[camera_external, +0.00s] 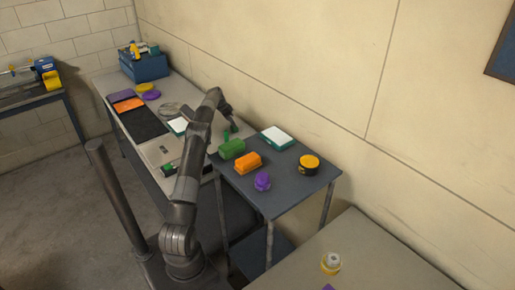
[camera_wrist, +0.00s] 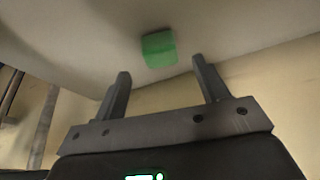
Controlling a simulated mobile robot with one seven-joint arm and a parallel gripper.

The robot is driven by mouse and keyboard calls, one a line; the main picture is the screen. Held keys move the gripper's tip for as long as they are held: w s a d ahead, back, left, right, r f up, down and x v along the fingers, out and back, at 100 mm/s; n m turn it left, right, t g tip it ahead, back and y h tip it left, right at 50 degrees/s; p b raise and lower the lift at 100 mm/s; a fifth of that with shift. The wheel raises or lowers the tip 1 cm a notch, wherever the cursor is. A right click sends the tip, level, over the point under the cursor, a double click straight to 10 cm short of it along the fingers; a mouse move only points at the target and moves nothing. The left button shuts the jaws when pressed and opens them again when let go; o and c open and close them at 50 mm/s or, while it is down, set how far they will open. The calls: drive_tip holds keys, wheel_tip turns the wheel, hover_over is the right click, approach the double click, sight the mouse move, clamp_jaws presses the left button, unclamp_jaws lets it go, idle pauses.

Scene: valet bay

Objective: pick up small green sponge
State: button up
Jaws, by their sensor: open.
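A small green sponge (camera_wrist: 158,48) lies on a pale surface in the wrist view, just beyond the fingertips and lined up with the gap between them. My gripper (camera_wrist: 161,66) is open and empty, its two dark fingers spread either side of that gap. In the external view my gripper (camera_external: 231,127) points down over the right end of the long pale table (camera_external: 150,148), near the wall. A small green patch (camera_external: 226,136) beside it there seems to be the sponge, partly hidden by the gripper.
A dark side table (camera_external: 285,200) holds a larger green block (camera_external: 232,148), an orange block (camera_external: 247,162), a purple item (camera_external: 262,181), a yellow-topped round tin (camera_external: 309,162) and a white-topped box (camera_external: 277,138). A blue bin (camera_external: 146,68) stands at the long table's far end. The wall is close behind.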

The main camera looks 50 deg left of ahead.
drive_tip(key=x, duration=0.5)
drive_tip(key=shift+w+f, duration=0.15)
drive_tip(key=shift+f, duration=0.05)
drive_tip(key=c, duration=1)
